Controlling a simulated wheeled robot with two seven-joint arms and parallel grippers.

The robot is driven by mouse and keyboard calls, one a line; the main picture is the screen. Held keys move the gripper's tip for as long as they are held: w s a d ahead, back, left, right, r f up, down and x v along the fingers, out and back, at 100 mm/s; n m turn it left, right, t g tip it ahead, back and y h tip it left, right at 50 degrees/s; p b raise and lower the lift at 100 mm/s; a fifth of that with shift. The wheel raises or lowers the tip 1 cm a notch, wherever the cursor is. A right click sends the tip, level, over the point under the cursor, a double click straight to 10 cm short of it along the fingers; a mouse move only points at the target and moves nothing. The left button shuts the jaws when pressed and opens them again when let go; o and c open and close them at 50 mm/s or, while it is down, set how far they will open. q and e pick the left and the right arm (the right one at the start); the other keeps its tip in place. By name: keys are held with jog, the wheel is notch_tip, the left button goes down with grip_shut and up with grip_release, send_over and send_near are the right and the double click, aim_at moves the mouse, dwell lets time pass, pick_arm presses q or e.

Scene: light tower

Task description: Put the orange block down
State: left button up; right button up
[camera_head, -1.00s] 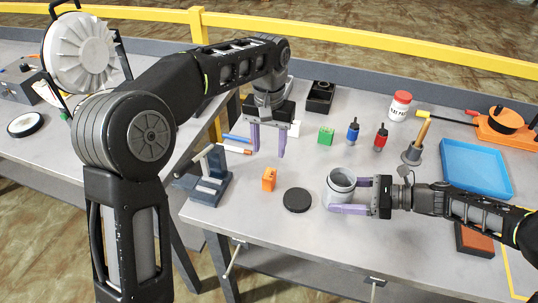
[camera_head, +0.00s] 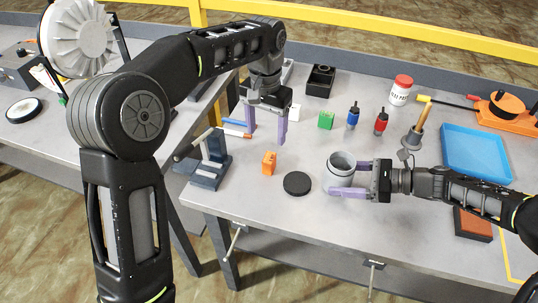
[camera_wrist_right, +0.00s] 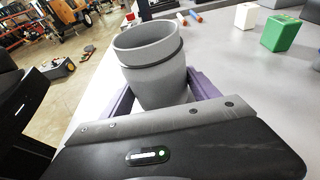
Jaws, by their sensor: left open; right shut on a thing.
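The orange block (camera_head: 269,162) stands on the grey table, left of a black round lid (camera_head: 297,183). My left gripper (camera_head: 266,130) is open and empty, pointing down above the table just behind the orange block. My right gripper (camera_head: 348,180) is shut on a grey cup (camera_head: 341,167) in front of the arm. The cup is upright, and in the right wrist view the grey cup (camera_wrist_right: 150,62) sits between the purple fingers. I cannot tell whether the cup touches the table.
A dark blue rack (camera_head: 209,170) stands left of the orange block. A green block (camera_head: 326,119), a blue bottle (camera_head: 353,115) and a red bottle (camera_head: 381,121) stand behind the cup. A blue tray (camera_head: 476,160) lies right. The table's front edge is close to the lid.

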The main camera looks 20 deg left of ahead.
aim_at(269, 157)
pick_arm(q)
jog(key=m, duration=1.5)
jog(key=shift+d+f+m, duration=0.1)
jog(key=shift+d+m, duration=0.25)
jog(key=shift+m, duration=0.05)
notch_tip(269, 157, down, 7)
jog(key=shift+r, duration=0.1)
jog(key=f, duration=0.5)
jog(key=shift+w+f, duration=0.15)
jog(key=shift+w, duration=0.05)
